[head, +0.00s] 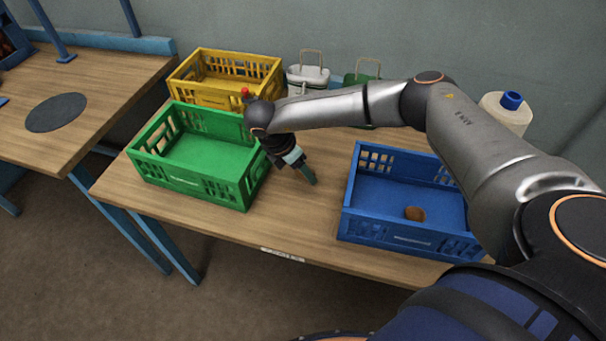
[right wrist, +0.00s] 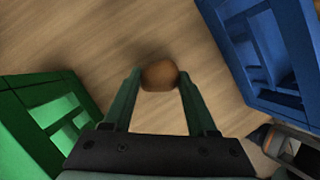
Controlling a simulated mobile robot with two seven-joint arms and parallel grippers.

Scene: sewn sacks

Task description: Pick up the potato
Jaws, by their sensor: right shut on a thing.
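My right gripper (head: 308,175) points down over the table between the green crate and the blue crate. In the right wrist view its green fingers (right wrist: 160,85) are shut on a brown, rounded potato (right wrist: 160,74) at their tips. In the head view this potato is hidden by the gripper. Bare wood shows beyond it; I cannot tell whether it touches the table. My left gripper is not in view.
The green crate (head: 205,187) is left of the gripper and looks empty; the blue crate (head: 405,237) is right. A yellow crate (head: 225,57), a pale handled container (head: 307,76), a green handled one (head: 361,79) and a white roll (head: 505,112) stand behind. The table's (head: 290,225) front strip is clear.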

